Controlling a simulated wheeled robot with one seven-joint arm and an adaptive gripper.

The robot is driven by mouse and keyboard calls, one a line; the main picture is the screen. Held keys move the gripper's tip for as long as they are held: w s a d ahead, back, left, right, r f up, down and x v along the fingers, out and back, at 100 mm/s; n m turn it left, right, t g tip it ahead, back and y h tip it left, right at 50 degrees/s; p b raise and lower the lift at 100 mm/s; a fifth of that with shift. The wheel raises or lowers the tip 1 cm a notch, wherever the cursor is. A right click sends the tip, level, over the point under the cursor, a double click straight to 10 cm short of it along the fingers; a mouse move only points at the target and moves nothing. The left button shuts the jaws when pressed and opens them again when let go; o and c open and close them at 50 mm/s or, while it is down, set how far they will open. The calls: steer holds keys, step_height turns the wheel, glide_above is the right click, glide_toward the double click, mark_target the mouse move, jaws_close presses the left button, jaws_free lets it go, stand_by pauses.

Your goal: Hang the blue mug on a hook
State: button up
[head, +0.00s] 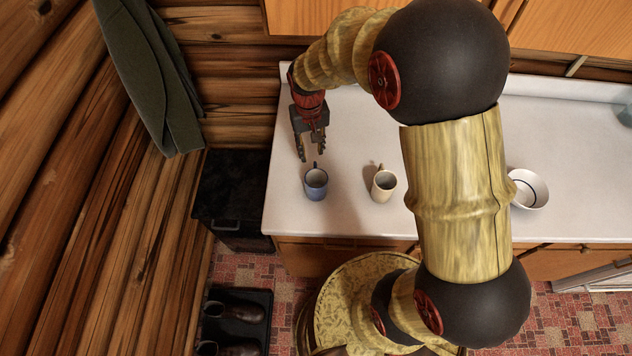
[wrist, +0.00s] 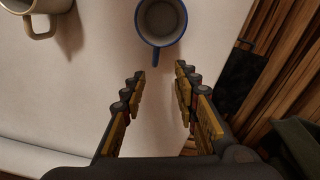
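The blue mug (head: 316,184) stands upright on the white counter near its left end, with its handle towards the back. In the wrist view the blue mug (wrist: 161,20) is at the top, its handle pointing towards my fingers. My gripper (head: 312,158) is just behind and above the mug's handle. In the wrist view my gripper (wrist: 160,74) is open, with nothing between the fingers and the handle just beyond the tips. No hook shows in either view.
A cream mug (head: 384,186) stands to the right of the blue mug, and a white bowl (head: 528,189) farther right. The counter (head: 340,222) is clear in front of the mugs. A dark green garment (head: 150,75) hangs on the log wall at left.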

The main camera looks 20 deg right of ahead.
mark_target(315, 161)
steer(key=f, duration=0.3)
steer(key=d+f, duration=0.1)
steer(key=shift+s+f, duration=0.3)
steer(key=shift+f, duration=0.1)
steer(key=shift+a+f, duration=0.1)
steer(key=shift+f, duration=0.2)
steer(key=c, duration=0.3)
steer(key=c, duration=0.4)
jaws_close()
